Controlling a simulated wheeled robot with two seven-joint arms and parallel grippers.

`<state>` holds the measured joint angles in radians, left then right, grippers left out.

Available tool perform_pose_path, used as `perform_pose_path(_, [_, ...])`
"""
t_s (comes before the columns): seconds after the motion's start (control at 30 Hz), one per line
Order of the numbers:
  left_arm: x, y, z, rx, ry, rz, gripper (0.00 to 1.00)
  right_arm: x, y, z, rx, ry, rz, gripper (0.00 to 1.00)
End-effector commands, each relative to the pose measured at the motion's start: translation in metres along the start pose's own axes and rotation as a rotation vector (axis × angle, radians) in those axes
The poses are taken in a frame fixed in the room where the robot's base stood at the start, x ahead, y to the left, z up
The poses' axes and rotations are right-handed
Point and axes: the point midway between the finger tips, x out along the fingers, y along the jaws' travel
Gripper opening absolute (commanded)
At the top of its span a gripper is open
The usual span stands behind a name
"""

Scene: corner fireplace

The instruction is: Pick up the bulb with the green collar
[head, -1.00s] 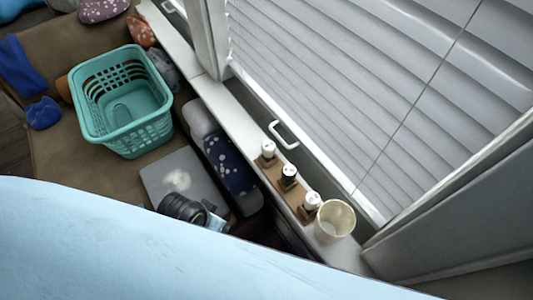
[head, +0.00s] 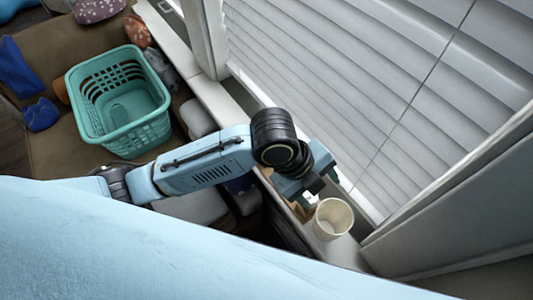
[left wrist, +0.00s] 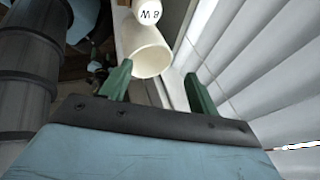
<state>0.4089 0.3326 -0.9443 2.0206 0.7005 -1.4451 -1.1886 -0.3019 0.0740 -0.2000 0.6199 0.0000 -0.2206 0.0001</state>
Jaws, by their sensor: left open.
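A white bulb marked "8 W" (left wrist: 147,12) shows at the top edge of the left wrist view; its collar is out of sight, so I cannot tell the colour. In the head view my left arm and gripper now cover the row of bulbs on the window sill. My left gripper (head: 318,190) is above the sill, beside the cup. Its two green fingers also show in the left wrist view (left wrist: 158,70). They are open and apart, with nothing held between them. My right gripper is not in view.
A cream cup (head: 332,218) stands on the narrow sill (head: 216,100), close to the gripper. White window blinds (head: 350,90) rise right behind the sill. A teal basket (head: 120,138) sits at the left on a brown surface (head: 52,150).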

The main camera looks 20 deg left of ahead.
Motion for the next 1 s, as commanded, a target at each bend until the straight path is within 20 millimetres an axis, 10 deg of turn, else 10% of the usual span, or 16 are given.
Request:
perform_pose_path(0.4, [-0.025, -0.010, 0.118, 0.874, -0.049, 0.398, 0.61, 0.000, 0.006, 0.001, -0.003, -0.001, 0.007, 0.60])
perform_pose_path(0.73, [-0.071, -0.016, 0.190, 1.062, -0.049, 0.540, 0.61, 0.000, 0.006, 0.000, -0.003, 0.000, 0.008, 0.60])
perform_pose_path(1.0, [-0.036, 0.001, 0.206, 1.072, -0.045, 0.548, 0.61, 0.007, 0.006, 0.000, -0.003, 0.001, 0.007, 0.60])
